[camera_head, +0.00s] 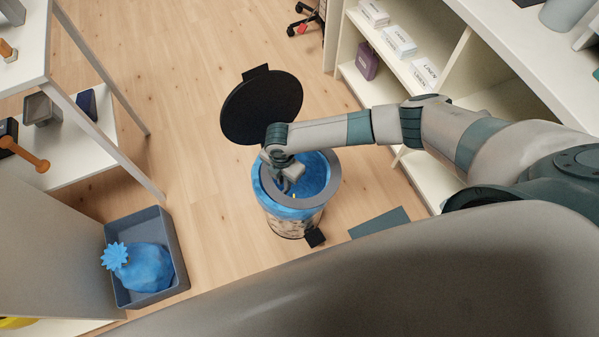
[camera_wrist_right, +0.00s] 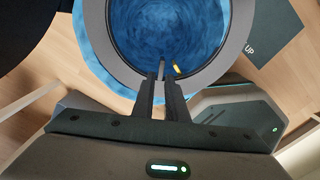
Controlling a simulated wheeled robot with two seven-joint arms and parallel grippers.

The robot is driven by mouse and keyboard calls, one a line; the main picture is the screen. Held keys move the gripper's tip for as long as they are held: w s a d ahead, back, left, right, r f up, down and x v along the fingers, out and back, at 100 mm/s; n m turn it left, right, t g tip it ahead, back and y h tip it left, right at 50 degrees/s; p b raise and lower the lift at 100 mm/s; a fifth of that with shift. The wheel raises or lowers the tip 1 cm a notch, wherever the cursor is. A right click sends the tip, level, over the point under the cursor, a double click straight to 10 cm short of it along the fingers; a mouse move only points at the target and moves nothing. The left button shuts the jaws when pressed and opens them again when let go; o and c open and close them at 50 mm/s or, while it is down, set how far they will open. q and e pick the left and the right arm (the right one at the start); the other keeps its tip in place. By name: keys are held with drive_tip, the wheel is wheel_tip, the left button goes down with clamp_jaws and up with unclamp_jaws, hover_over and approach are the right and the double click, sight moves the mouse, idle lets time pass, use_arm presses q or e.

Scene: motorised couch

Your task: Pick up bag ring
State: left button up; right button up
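The bag ring (camera_head: 325,196) is a grey band on top of a round bin (camera_head: 290,226) lined with a blue bag (camera_head: 313,172). The ring (camera_wrist_right: 240,35) also shows in the right wrist view, around the blue bag. My right gripper (camera_head: 286,184) reaches down at the ring's left side in the head view. In the wrist view its two dark fingers (camera_wrist_right: 161,78) are close together over the ring's near edge. A thin light piece shows between their tips. I cannot tell whether they grip it. My left gripper is not in view.
The bin's black lid (camera_head: 262,105) stands open behind my right wrist. A grey crate (camera_head: 182,262) with a tied blue bag (camera_head: 147,268) sits lower left. White shelves stand at both sides. A dark mat (camera_head: 380,223) lies right of the bin. Floor behind the lid is clear.

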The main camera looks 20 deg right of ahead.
wheel_tip(320, 180, down, 5)
drive_tip(key=shift+s, duration=0.1)
drive_tip(key=shift+f, duration=0.1)
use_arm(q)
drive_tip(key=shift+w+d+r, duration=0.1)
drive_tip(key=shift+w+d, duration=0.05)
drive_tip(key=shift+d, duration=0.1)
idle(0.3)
use_arm(e)
clamp_jaws()
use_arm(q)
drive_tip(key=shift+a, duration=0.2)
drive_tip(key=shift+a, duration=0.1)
